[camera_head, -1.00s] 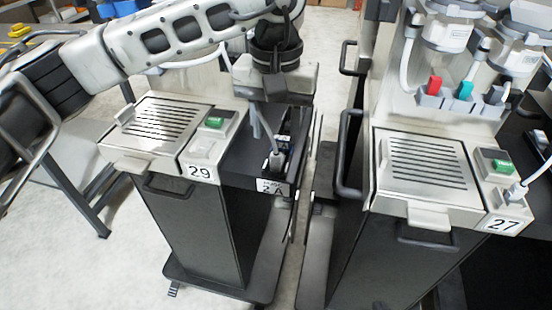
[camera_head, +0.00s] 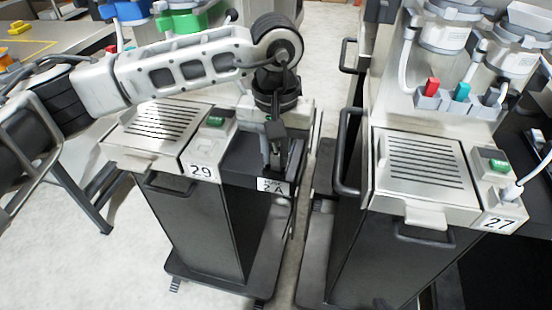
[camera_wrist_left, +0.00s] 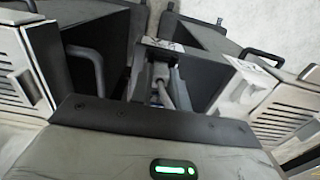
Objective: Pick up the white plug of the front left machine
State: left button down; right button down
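The front left machine (camera_head: 200,205), labelled 29, has a dark shelf at its right side with a plate marked 2 A (camera_head: 272,187). My left gripper (camera_head: 274,160) points down over this shelf and covers the plug spot in the head view. In the left wrist view, the white plug (camera_wrist_left: 164,92) with its pale cable shows just beyond the gripper's body, in or close to the finger area. Whether the fingers touch it or are closed on it cannot be made out. My right gripper is not in view.
Machine 27 (camera_head: 425,200) stands to the right, with its own plug (camera_head: 510,192) and a dark handle (camera_head: 348,150) facing the narrow gap. Pale floor is free at front left.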

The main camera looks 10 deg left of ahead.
aim_at(276, 153)
pick_arm(q)
jog(key=shift+r, duration=0.15)
jog(key=shift+r, duration=0.25)
notch_tip(276, 153, up, 2)
jog(key=shift+r+b, duration=0.25)
jog(key=shift+b, duration=0.4)
jog(key=s+d+r+b, duration=0.2)
jog(key=s+d+r, duration=0.1)
jog(key=s+r, duration=0.6)
jog(key=s, duration=0.4)
jog(key=shift+s+r, duration=0.35)
jog(key=shift+r, duration=0.05)
pick_arm(e)
jog(key=shift+w+a+f, duration=0.2)
jog(key=shift+a+f, duration=0.1)
jog(key=shift+f, duration=0.25)
pick_arm(q)
jog(key=shift+r+p, duration=0.6)
jog(key=shift+r, duration=0.45)
pick_arm(e)
jog(key=shift+r, duration=0.6)
